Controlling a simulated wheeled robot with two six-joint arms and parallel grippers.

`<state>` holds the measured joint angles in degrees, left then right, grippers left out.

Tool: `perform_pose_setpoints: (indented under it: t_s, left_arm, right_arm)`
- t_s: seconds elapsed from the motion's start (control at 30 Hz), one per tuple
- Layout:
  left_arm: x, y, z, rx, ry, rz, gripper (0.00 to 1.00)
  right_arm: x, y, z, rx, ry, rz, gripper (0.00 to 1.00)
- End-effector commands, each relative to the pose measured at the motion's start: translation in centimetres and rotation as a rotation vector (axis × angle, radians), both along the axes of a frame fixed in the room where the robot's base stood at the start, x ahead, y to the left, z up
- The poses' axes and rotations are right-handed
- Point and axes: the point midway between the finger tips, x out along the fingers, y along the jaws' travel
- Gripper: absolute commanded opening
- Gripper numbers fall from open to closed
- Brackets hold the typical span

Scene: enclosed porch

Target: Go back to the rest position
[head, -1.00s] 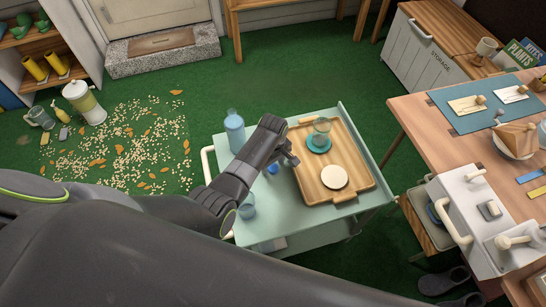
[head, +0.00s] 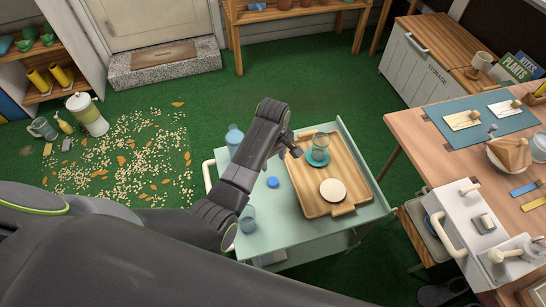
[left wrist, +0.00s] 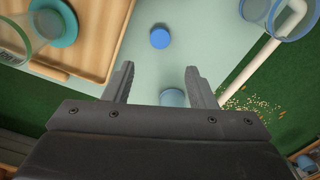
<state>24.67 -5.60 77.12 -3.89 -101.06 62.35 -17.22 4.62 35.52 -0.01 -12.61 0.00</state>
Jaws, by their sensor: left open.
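My left gripper (head: 290,144) is raised above the far part of the pale green cart (head: 300,236), its jaws open and empty. In the left wrist view, its two fingers (left wrist: 159,70) stand apart with nothing between the tips. A small blue cap (head: 272,182) lies on the cart; it also shows in the left wrist view (left wrist: 160,38), beyond the fingertips. A blue cup (head: 248,220) stands near the cart's near left corner. My right gripper is not in view.
A wooden tray (head: 307,202) on the cart holds a glass (head: 320,144) on a teal coaster and a round cream disc (head: 333,190). A wooden table (head: 440,157) stands right. Spilled seeds and leaves (head: 125,160) cover the floor at left. Green floor beyond the cart is clear.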

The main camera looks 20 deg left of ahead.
Motion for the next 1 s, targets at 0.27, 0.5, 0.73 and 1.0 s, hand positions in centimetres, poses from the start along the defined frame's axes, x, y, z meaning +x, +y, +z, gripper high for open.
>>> perform_pose_setpoints:
  t_s: [0.27,0.5,0.73,1.0]
  left_arm:
    - [0.0,0.0,0.0,0.0,0.0,0.0,0.51]
    - [-1.7,1.6,-0.9,0.0,-0.019,-0.039,0.51]
    - [-8.9,7.1,-2.3,0.031,-0.103,-0.228,0.51]
    - [-18.9,12.4,-0.3,0.138,-0.186,-0.52,0.51]
  right_arm:
    - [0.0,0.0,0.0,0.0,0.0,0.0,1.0]
    - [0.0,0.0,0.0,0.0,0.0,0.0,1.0]
    - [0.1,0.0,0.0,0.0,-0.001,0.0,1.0]
    - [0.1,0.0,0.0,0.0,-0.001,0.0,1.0]
